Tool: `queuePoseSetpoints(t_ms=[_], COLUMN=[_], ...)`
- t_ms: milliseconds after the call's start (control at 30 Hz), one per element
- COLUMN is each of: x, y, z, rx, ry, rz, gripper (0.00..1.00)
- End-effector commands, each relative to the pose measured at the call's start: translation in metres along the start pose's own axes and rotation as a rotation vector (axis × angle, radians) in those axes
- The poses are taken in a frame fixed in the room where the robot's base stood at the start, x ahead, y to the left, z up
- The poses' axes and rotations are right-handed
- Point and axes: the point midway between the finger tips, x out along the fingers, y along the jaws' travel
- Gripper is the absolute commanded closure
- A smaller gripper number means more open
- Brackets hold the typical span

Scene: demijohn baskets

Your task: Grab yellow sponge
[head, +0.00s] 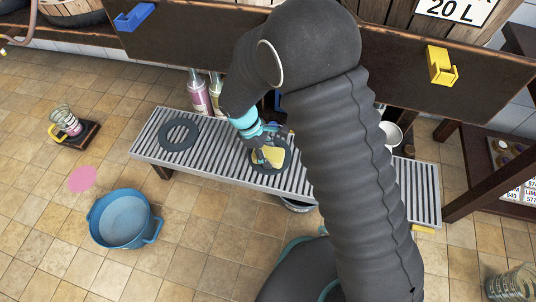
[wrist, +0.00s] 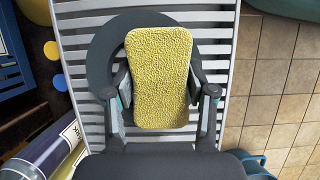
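The yellow sponge (wrist: 160,70) is a rough-textured, rounded block. In the wrist view it stands lengthwise between the two fingers of my gripper (wrist: 159,88), whose dark pads press its left and right edges. In the head view the sponge (head: 268,156) shows at the tip of my gripper (head: 267,147), over a dark ring on the slatted bench (head: 222,165). The same ring (wrist: 101,50) is partly hidden behind the sponge in the wrist view. I cannot tell whether the sponge still touches the ring or bench.
Another dark ring (head: 179,135) lies on the bench's left end. Pink-filled bottles (head: 199,96) stand behind the bench. A blue basin (head: 124,219) is on the floor at left, near a pink patch (head: 83,179). A jug (head: 66,121) stands farther left.

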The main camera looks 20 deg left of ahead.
Motion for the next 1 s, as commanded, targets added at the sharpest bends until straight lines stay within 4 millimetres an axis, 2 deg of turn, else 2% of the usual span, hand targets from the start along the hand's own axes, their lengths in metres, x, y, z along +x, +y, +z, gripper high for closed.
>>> queuePoseSetpoints(t_ms=[467, 667, 767, 800, 1000], x=[-0.004, -0.028, -0.049, -0.052, -0.074], y=[0.000, 0.000, 0.000, -0.013, -0.057], z=[0.002, 0.011, 0.020, 0.022, 0.035], rx=[0.000, 0.002, 0.001, -0.002, -0.003], ry=[0.000, 0.001, 0.003, 0.000, 0.001], rz=[0.000, 0.001, 0.002, 0.001, 0.002], gripper=[0.69, 0.69, 0.69, 0.69, 0.69])
